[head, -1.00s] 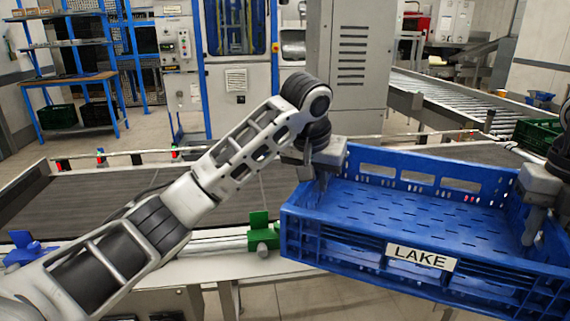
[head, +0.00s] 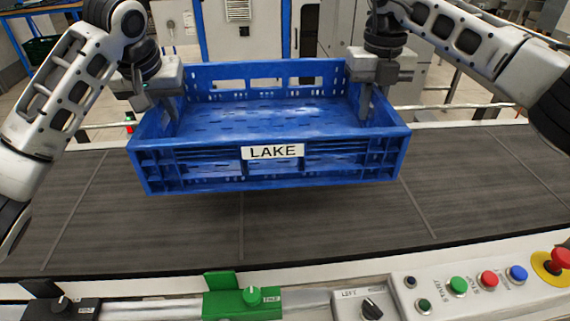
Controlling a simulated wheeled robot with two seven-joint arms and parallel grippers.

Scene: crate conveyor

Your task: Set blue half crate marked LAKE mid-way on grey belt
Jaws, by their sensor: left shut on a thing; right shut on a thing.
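The blue half crate (head: 215,183) with a white LAKE label hangs above the grey belt (head: 300,232) in the head view, its label side facing me. It looks empty and roughly level, with a shadow on the belt below. My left gripper (head: 168,112) is shut on the crate's left side wall. My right gripper (head: 366,100) is shut on its right side wall. The fingertips are partly inside the crate. The crate hides part of the belt behind it.
A control panel with a green button (head: 458,285), a red button (head: 489,280), a blue button (head: 518,274) and a red emergency stop (head: 562,258) lies at the front right. A green clamp block (head: 240,302) sits on the front rail. The belt is bare left and right of the crate.

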